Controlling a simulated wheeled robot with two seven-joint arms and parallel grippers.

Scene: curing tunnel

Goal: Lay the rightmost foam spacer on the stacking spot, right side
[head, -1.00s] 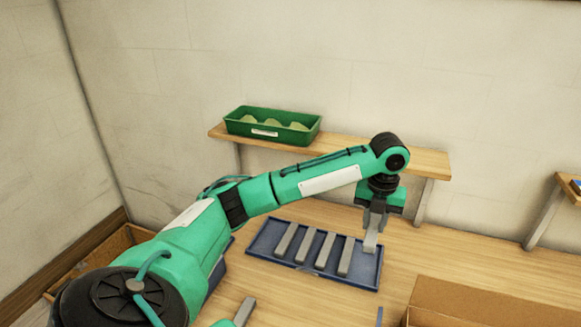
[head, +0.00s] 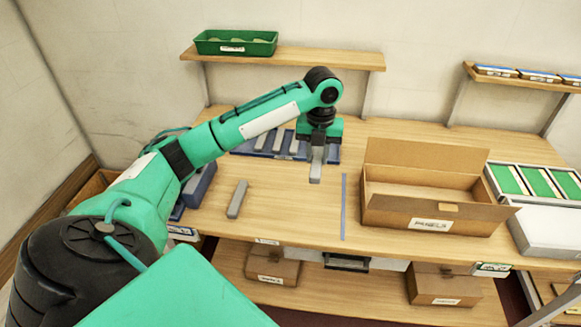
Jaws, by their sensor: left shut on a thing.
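My left gripper (head: 317,150) points down and is shut on a grey foam spacer (head: 316,172), just in front of the blue tray (head: 332,153). I cannot tell how high the spacer is above the table. Several other grey spacers (head: 279,141) lie side by side in the tray, partly hidden by my arm. Another grey spacer (head: 237,199) lies alone on the table, to the left of the gripper. No clearly marked stacking spot shows. My right gripper is not in view.
A thin blue strip (head: 344,205) lies on the table, left of an open cardboard box (head: 430,222). The wooden table (head: 290,215) is bare between the lone spacer and the strip. A green bin (head: 236,43) stands on the back shelf. Green panels (head: 538,181) lie far right.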

